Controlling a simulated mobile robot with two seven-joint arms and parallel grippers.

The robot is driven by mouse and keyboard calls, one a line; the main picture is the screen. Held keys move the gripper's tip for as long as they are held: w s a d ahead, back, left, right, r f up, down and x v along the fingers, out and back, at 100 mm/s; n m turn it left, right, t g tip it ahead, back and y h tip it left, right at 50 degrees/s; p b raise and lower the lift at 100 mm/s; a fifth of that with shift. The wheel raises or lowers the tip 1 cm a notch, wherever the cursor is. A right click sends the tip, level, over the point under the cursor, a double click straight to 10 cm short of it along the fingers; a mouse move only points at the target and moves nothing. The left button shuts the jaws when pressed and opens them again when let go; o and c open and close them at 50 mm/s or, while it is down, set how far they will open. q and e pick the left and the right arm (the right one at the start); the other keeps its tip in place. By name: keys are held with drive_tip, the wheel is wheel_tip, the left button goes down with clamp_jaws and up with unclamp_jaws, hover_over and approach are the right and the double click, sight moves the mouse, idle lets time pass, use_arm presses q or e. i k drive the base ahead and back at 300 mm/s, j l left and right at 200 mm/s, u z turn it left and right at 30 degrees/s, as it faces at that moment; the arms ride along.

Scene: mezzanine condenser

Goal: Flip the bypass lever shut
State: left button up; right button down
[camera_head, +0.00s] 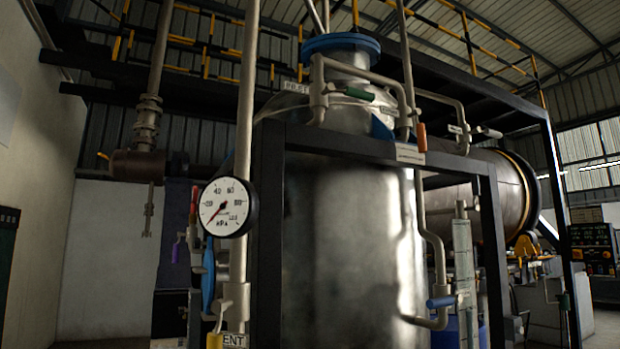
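Several coloured valve handles are on the pipework around a large steel vessel (352,230); I cannot tell which is the bypass lever. A green handle (358,94) lies nearly level at the vessel's top. An orange-red handle (422,137) stands upright right of it. A blue handle (441,301) lies nearly level at the lower right. A red handle (194,200) stands upright at the left, near a purple handle (175,253) that hangs down. A yellow handle (215,341) is at the bottom edge. Neither of my grippers is in view.
A round pressure gauge (226,207) is on a vertical pipe in front of the vessel. A dark steel frame (270,230) surrounds the vessel. A partly cut-off label reading "ENT" (236,340) is at the bottom. A control panel (594,248) stands at the far right.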

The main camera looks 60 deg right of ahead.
sight(420, 130)
drive_tip(key=z, duration=2.55)
drive_tip(key=i+l, duration=0.15)
drive_tip(key=l, duration=0.15)
drive_tip(key=i+l+u, duration=0.1)
drive_tip(key=l, duration=0.2)
drive_tip(key=i+l+u, duration=0.1)
drive_tip(key=l, duration=0.25)
drive_tip(key=i+l, duration=0.25)
drive_tip(key=i+l+u, duration=0.1)
drive_tip(key=l, duration=0.3)
drive_tip(key=i+l, duration=0.15)
drive_tip(key=l, duration=0.2)
drive_tip(key=i+u, duration=0.05)
